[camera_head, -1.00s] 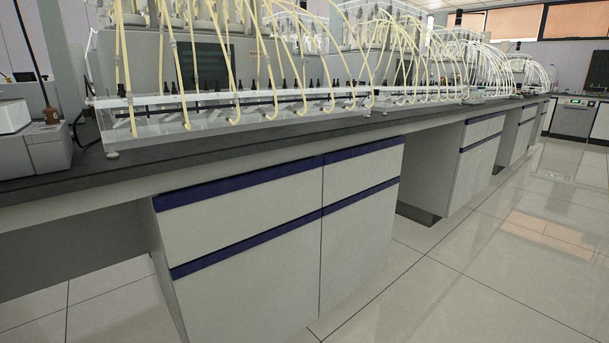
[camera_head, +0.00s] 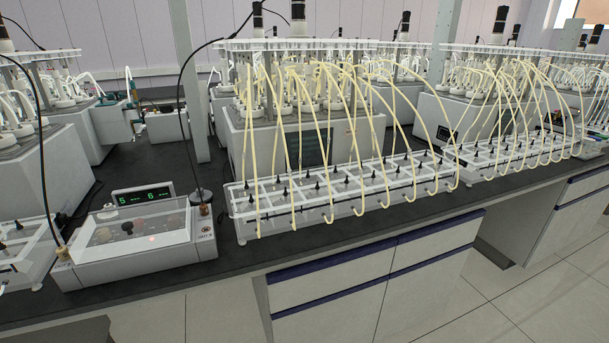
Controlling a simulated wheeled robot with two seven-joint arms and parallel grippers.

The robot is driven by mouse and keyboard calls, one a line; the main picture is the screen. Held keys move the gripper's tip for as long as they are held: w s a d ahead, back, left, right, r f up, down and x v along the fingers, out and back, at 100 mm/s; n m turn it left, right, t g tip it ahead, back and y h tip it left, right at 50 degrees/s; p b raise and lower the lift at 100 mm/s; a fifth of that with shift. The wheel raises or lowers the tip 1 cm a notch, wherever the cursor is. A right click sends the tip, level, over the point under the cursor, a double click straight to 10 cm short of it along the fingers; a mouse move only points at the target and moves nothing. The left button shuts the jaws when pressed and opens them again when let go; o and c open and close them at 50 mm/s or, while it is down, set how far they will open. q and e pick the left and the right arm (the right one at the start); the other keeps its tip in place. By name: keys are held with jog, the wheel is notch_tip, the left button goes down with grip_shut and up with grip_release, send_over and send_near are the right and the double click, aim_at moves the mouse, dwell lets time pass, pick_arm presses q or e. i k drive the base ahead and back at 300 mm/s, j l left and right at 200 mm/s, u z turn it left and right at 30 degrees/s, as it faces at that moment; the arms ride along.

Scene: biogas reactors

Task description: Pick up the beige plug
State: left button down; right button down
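A small beige plug (camera_head: 62,252) sits at the front left corner of a grey box with a clear lid (camera_head: 130,245). A black cable rises from it toward the upper left. A second, browner plug (camera_head: 204,209) stands at the right end of the same box, on another black cable that arches up to the right. The plugs are small, so I cannot tell how they are seated. Neither of my grippers is in view.
A green-digit display (camera_head: 142,196) stands behind the box. To its right is a clear rack (camera_head: 345,194) with beige tubes. A white rack (camera_head: 22,262) is close on the left. The dark bench top (camera_head: 235,262) has a narrow bare front strip, with drawers below.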

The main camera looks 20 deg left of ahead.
aim_at(62, 252)
jog(key=u, duration=2.1)
